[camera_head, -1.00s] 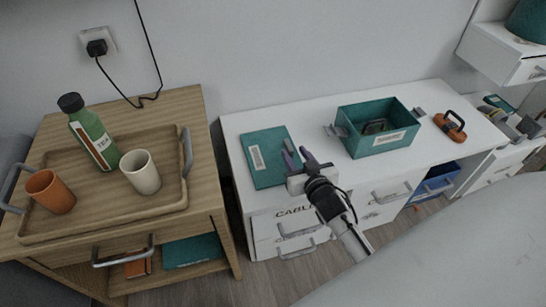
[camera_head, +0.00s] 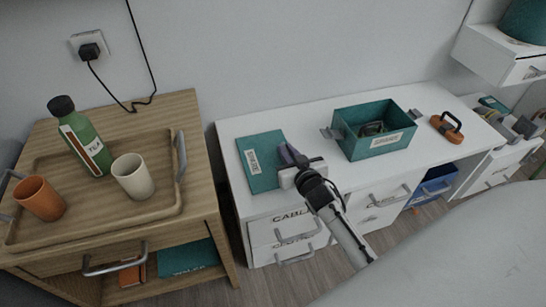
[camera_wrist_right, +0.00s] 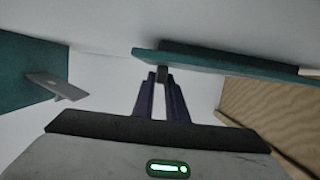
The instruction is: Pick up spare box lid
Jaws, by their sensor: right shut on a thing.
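The spare box lid (camera_head: 262,160), a flat teal panel with a white label, lies at the left end of the white desk top. My right gripper (camera_head: 291,155) is at its right edge, and the arm comes from below. In the right wrist view the lid (camera_wrist_right: 225,62) shows nearly edge-on. The fingers (camera_wrist_right: 162,92) of my right gripper are close together there, shut on a small dark tab at the lid's edge. In the head view the gripper hides that part. My left gripper is not in view.
An open teal box (camera_head: 368,140) with grey handles and dark contents stands to the right. An orange-and-black clamp-like thing (camera_head: 447,127) lies beyond it. A wooden cabinet on the left bears a tray (camera_head: 160,207) with a green bottle (camera_head: 80,138) and two cups.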

